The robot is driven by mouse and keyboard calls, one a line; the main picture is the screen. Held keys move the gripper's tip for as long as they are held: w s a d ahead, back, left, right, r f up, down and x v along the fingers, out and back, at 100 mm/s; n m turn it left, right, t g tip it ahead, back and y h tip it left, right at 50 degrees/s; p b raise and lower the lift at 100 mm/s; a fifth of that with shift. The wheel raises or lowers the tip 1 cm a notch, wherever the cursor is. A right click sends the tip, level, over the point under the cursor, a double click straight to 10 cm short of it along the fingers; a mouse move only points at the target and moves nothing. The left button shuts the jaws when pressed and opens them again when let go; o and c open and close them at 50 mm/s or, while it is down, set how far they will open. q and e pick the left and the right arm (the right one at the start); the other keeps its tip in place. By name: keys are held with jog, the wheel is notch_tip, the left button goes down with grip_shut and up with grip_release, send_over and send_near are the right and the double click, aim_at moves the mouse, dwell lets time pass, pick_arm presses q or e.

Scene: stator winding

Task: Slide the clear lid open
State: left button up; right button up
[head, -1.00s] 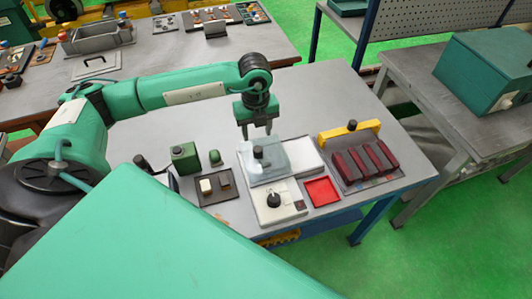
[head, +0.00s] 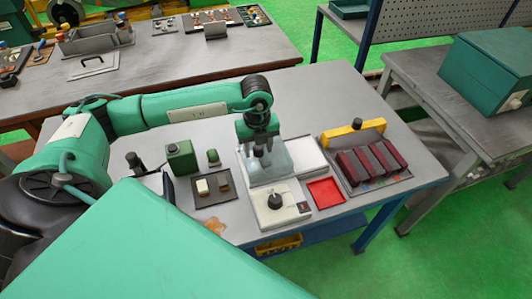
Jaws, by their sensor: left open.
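The clear lid (head: 280,167) covers the left part of a white machine (head: 282,212) on the grey table. A dark knob (head: 259,151) stands up from the lid. My left gripper (head: 259,146) points straight down at the knob, with its open fingers around or just in front of it. I cannot tell whether the fingers touch the knob. My right gripper does not show.
A red tray (head: 325,192) lies right of the machine. A rack of dark red blocks (head: 370,164) with a yellow bar (head: 352,132) stands further right. A green container (head: 181,158) and a dark tray (head: 213,197) stand to the left.

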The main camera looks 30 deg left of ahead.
aim_at(277, 151)
pick_arm(q)
jog(key=shift+s+f, duration=0.1)
jog(key=shift+f, duration=0.1)
jog(key=c, duration=0.5)
jog(key=shift+d, duration=0.2)
jog(key=shift+w+d+f+b, duration=0.15)
jog(key=shift+w+d+b, duration=0.35)
jog(key=shift+w+d, duration=0.6)
jog(key=shift+w+d+b, duration=0.3)
jog(key=shift+w+d, duration=0.45)
jog(key=shift+w, duration=0.25)
jog(key=shift+w+d+b, duration=0.45)
jog(key=shift+w+d, duration=0.55)
jog(key=shift+w, duration=0.2)
jog(key=shift+w+d+b, duration=0.4)
jog(key=shift+w+d, duration=0.6)
jog(key=shift+w, duration=0.15)
jog(key=o, duration=0.5)
